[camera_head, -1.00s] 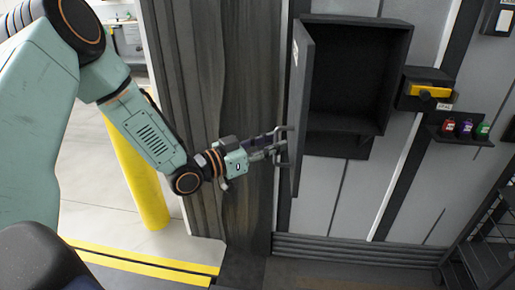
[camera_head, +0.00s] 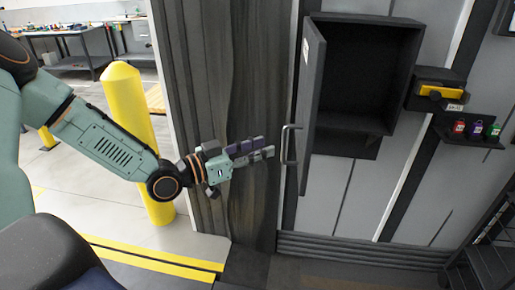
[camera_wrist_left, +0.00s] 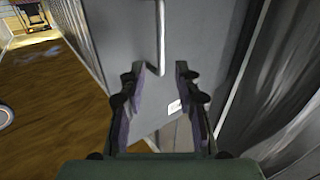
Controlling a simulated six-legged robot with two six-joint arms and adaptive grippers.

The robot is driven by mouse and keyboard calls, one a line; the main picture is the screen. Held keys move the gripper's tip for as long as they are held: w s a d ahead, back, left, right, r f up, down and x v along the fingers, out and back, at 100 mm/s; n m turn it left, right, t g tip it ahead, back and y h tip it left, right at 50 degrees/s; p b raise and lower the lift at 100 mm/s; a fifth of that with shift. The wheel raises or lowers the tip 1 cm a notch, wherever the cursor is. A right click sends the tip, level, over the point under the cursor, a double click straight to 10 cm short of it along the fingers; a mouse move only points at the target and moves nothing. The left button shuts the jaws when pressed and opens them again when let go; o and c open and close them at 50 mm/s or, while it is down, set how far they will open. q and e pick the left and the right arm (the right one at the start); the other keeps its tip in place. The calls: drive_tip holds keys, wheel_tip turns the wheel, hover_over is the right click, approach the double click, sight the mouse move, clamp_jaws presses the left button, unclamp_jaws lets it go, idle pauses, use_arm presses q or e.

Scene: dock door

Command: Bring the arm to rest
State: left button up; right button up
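My left arm comes in from the left, and its gripper (camera_head: 262,150) is in front of the dark wooden post, to the left of the open cabinet door (camera_head: 312,110). The gripper is open and empty. Its fingertips are apart from the door's grey bar handle (camera_head: 289,145). In the left wrist view the two fingers (camera_wrist_left: 159,72) are spread, with the handle (camera_wrist_left: 160,38) beyond them on the grey door panel (camera_wrist_left: 205,40). My right gripper is not in view.
The dark cabinet (camera_head: 365,75) stands open and looks empty. A box with a yellow part (camera_head: 437,91) and a shelf with small coloured items (camera_head: 477,128) are to its right. A yellow bollard (camera_head: 135,130) stands behind my left arm. A bench (camera_head: 80,35) is farther back.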

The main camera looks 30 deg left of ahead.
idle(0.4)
use_arm(q)
drive_tip(key=s+d+f+n+g+y+b, duration=0.2)
drive_tip(key=s+f+n+g+y, duration=0.15)
drive_tip(key=f, duration=0.75)
drive_tip(key=s+d+f+n+g+y+b, duration=0.1)
drive_tip(key=s+f+n+g+y+b, duration=0.3)
drive_tip(key=f, duration=0.6)
drive_tip(key=s+d+f+g+b, duration=0.1)
drive_tip(key=s+f+g+b, duration=0.3)
drive_tip(key=s+f, duration=0.6)
drive_tip(key=s+d+f+m+g+y+b, duration=0.1)
drive_tip(key=s+f+g+b, duration=0.2)
drive_tip(key=s+f, duration=0.8)
drive_tip(key=s+g, duration=0.1)
drive_tip(key=s, duration=0.4)
drive_tip(key=shift+d+b, duration=0.35)
drive_tip(key=shift+w+y, duration=0.1)
drive_tip(key=shift+y, duration=0.15)
